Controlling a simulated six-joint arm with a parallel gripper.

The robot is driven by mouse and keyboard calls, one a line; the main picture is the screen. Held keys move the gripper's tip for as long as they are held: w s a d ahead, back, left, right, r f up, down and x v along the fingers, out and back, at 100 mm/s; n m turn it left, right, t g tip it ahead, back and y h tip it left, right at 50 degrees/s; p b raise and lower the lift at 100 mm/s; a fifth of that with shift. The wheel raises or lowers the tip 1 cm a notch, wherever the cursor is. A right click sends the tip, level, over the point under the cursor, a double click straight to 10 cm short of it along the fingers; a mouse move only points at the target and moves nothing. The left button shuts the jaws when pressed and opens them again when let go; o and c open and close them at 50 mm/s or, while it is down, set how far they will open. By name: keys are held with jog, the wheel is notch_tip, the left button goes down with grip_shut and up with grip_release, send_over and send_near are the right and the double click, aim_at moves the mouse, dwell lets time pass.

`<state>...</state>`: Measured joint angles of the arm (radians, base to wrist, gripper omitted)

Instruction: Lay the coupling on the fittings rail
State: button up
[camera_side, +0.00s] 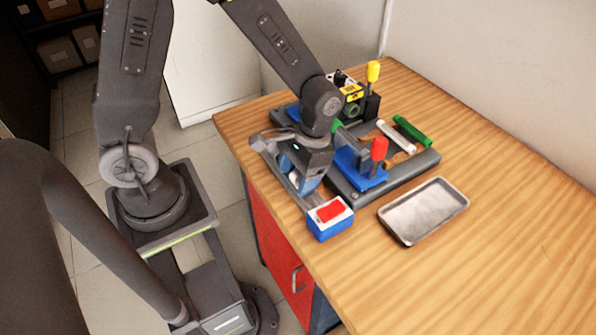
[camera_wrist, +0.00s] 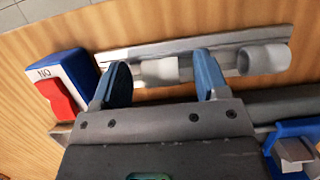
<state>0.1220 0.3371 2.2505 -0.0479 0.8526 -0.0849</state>
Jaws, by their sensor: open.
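A pale short cylinder (camera_wrist: 160,70), which looks like the coupling, lies on a long grey rail (camera_wrist: 130,53) in the wrist view. My gripper (camera_wrist: 163,80) is open, with one blue fingertip at each end of this cylinder; I cannot tell whether they touch it. A second pale cylinder (camera_wrist: 264,60) lies on the right end of the same rail. In the side view my gripper (camera_side: 302,178) is low over the rail (camera_side: 309,199) at the table's left edge, and hides the cylinders there.
A blue and white box with a red switch (camera_side: 331,213) stands at the rail's near end; it also shows in the wrist view (camera_wrist: 58,88). A metal tray (camera_side: 424,210) lies on the table (camera_side: 480,270), clear at front.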

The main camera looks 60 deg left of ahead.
jog(key=v, duration=1.4)
jog(key=s+a+r+t, duration=0.4)
jog(key=s+r+t, duration=0.2)
jog(key=s+t, duration=0.3)
jog(key=shift+s+r, duration=0.3)
jog(key=shift+s, duration=0.5)
